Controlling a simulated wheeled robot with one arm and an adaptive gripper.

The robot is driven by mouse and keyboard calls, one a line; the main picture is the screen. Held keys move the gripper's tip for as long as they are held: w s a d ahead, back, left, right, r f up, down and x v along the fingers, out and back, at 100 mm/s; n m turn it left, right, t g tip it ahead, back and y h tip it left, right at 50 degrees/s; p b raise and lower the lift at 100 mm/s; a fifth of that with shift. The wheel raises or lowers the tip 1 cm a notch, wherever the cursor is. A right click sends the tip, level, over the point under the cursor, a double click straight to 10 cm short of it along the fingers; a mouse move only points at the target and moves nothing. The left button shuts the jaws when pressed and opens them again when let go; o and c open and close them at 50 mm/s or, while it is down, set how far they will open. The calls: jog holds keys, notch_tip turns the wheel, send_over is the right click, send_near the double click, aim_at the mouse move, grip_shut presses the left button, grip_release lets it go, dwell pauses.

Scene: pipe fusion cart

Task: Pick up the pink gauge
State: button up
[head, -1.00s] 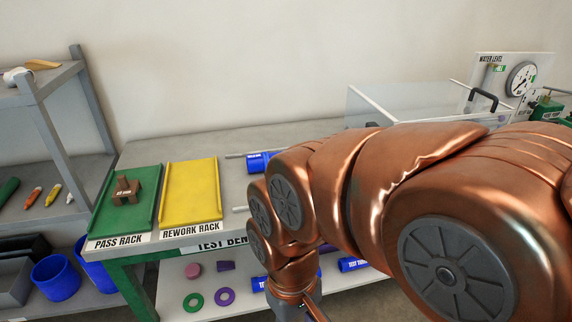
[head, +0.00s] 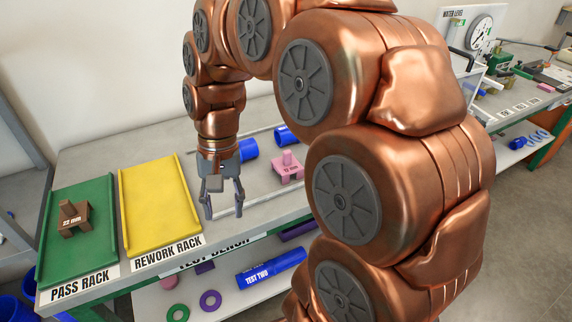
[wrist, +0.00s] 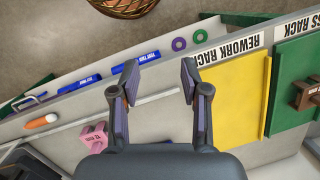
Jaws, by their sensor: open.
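The pink gauge (head: 287,168) stands on the test bench top, to the right of my gripper in the head view. It has a block body with a dark label and a raised knob. In the wrist view the pink gauge (wrist: 95,137) is at the lower left, outside the jaws. My gripper (head: 224,212) points down above the bench, near the yellow rack's right edge, open and empty. In the wrist view my gripper (wrist: 158,75) shows its two fingers spread wide with nothing between them.
The yellow rework rack (head: 160,212) and green pass rack (head: 82,250) with a brown gauge (head: 73,217) lie left. Blue cylinders (head: 286,135) sit behind the pink gauge. A lower shelf holds blue tubes (head: 270,268) and rings. My arm hides part of the bench.

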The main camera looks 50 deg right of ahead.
jog(key=w+d+m+y, duration=0.1)
jog(key=w+d+m, duration=0.3)
jog(key=w+d, duration=0.3)
jog(key=m+t+y, duration=0.1)
jog(key=m+t, duration=0.2)
jog(key=m, duration=0.8)
send_over(289, 151)
jog(key=d, duration=0.3)
notch_tip(289, 151, down, 2)
jog(key=shift+s+a+p+x, duration=0.15)
jog(key=shift+p+x, duration=0.2)
jog(key=shift+x, duration=0.95)
jog(key=shift+s+a+p+x, duration=0.1)
jog(key=shift+p+x, duration=0.2)
jog(key=shift+x, duration=1)
jog(key=shift+s+a+p+x, duration=0.15)
jog(key=shift+p+x, duration=0.2)
jog(key=shift+x, duration=0.95)
jog(key=shift+d, duration=0.1)
jog(key=shift+c, duration=0.3)
jog(key=shift+r, duration=0.1)
grip_shut()
